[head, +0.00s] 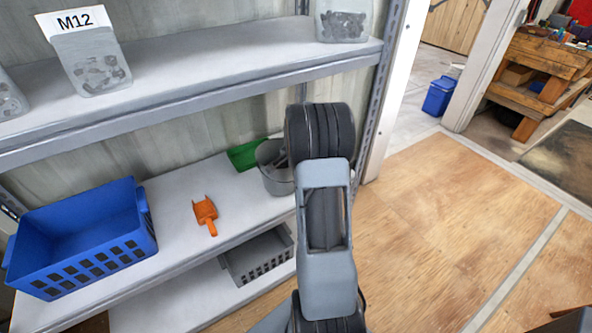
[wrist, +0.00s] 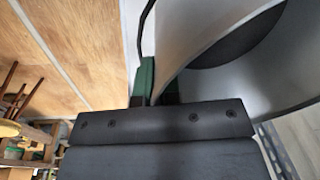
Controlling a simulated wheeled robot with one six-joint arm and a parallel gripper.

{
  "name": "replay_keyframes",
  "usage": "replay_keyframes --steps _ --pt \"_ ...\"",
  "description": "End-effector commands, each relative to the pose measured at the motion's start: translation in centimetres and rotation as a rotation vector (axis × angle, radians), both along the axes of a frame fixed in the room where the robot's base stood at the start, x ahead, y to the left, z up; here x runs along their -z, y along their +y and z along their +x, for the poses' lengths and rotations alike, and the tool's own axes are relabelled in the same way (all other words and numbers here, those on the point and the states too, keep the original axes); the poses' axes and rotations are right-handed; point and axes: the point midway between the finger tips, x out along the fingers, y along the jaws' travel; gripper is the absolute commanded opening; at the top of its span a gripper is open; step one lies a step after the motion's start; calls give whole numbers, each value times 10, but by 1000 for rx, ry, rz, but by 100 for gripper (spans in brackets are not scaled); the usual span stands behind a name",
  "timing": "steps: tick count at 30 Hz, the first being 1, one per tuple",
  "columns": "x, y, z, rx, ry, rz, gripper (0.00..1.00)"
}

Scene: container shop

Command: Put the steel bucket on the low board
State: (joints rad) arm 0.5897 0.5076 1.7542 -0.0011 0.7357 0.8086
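The steel bucket (head: 277,179) is a grey round pail at the right end of the shelf board with the blue basket, partly hidden behind my arm. I cannot tell whether its base touches that board. In the wrist view the bucket (wrist: 190,45) fills the upper right, with its dark inside showing. My gripper (wrist: 160,88) has green fingertips, one on each side of the bucket's wall at the rim, and looks closed on it. In the head view the fingers are hidden by my wrist. A lower board (head: 180,308) shows below, near the floor.
A grey crate (head: 258,256) is on the board below. Bins stand on the upper shelf (head: 190,70). The wooden floor (head: 450,220) at right is clear.

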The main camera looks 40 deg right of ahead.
Motion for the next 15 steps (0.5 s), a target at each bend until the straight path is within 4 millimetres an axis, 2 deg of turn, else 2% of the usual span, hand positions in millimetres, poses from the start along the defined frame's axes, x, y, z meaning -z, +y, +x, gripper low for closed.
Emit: replay_keyframes --steps 9,10,15 --pt "3 -1 1 1 -6 -3 0" --pt "5 0 0 0 0 0 7" --pt "5 0 0 0 0 0 23"
